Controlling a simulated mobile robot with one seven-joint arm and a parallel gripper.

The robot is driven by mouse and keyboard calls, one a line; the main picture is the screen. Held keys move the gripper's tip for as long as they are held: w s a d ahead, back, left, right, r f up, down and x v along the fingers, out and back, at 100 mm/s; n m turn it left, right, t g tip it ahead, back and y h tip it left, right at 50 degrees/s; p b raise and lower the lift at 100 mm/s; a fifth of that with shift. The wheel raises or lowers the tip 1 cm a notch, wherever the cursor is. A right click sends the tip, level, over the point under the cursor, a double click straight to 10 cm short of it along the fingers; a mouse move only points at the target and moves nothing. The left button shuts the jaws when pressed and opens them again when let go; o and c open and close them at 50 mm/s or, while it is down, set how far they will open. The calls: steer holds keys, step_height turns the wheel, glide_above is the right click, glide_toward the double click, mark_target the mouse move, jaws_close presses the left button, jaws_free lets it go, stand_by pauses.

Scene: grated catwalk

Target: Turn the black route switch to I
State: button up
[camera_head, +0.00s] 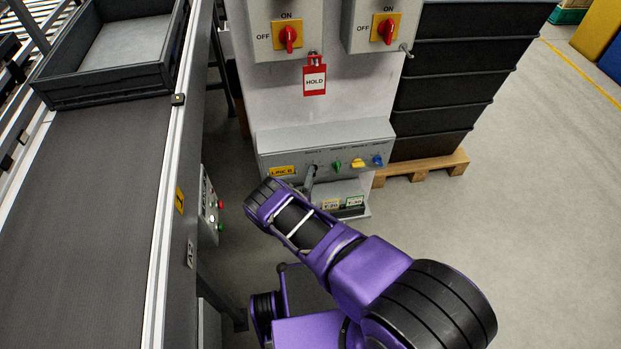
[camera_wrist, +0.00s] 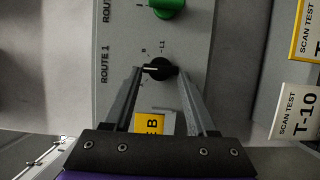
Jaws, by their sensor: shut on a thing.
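The black route switch (camera_wrist: 161,69) is a round knob beside the "ROUTE 1" lettering in the wrist view. Its white pointer line points left in that picture, which is turned sideways. Small marks sit around it, including "L1"; the others are too small to read surely. My gripper (camera_wrist: 159,72) has one finger on each side of the knob and is shut on it. In the head view my gripper (camera_head: 310,177) reaches the grey sloped panel (camera_head: 325,140) near its left end, and the black switch is hidden there.
Green (camera_head: 337,166), yellow (camera_head: 358,163) and blue (camera_head: 377,160) knobs stand right of my gripper on the panel. A yellow line label (camera_head: 283,171) is at its left. Red switches (camera_head: 289,38) and a HOLD tag (camera_head: 315,80) are above. A conveyor (camera_head: 95,200) runs at left.

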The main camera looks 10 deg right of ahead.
steer(key=shift+w, duration=0.1)
steer(key=o, duration=1.4)
steer(key=shift+c, duration=0.2)
steer(key=shift+s, duration=0.25)
